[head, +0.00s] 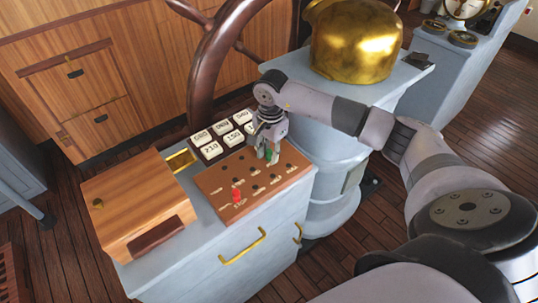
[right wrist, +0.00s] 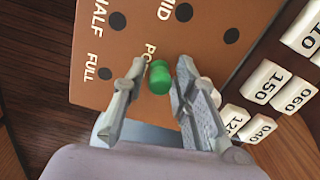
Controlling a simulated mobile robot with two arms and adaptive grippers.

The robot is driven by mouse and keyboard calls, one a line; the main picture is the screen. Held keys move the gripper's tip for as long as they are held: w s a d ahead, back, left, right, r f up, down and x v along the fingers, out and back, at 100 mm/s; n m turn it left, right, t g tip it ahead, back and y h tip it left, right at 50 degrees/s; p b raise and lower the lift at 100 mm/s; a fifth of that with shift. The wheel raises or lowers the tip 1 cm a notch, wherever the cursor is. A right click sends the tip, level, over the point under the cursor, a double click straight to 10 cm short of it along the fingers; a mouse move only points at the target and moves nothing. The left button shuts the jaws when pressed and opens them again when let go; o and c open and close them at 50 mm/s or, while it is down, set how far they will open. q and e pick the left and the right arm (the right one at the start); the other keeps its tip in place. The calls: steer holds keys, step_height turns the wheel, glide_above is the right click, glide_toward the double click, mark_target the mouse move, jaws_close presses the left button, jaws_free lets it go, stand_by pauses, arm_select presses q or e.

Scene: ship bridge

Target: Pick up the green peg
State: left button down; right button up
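The green peg (head: 272,154) is on the brown board (head: 221,182), partly hidden by my right gripper in the head view. My right gripper (head: 268,143) points down over the board at the peg. In the right wrist view the peg (right wrist: 160,77) lies between the two fingertips of my right gripper (right wrist: 158,75). The fingers are apart, with a gap at the left finger; the right finger is close to the peg, and I cannot tell whether it touches. My left gripper is not in view.
A red peg (head: 236,195) stands on the board. Numbered white tiles (head: 211,150) sit in a dark rack behind. A wooden box (head: 137,202) stands left on the grey cabinet. A brass dome (head: 355,42) and ship's wheel (head: 212,65) rise behind.

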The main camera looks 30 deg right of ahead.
steer(key=c, duration=0.4)
steer(key=shift+c, duration=0.2)
steer(key=shift+r, duration=0.1)
step_height(320, 180, up, 14)
steer(key=b, duration=0.4)
step_height(320, 180, up, 5)
steer(key=p, duration=0.1)
glide_above(269, 149)
steer(key=shift+s+a+f+p, duration=0.1)
steer(key=shift+a+f+p, duration=0.75)
steer(key=shift+f, duration=1.85)
steer(key=shift+s+a+f+p, duration=0.15)
steer(key=shift+a+f+p, duration=0.3)
steer(key=shift+a+f, duration=1.5)
steer(key=shift+s+a+f+p, duration=0.2)
steer(key=shift+f+p, duration=0.45)
steer(key=shift+f, duration=2.75)
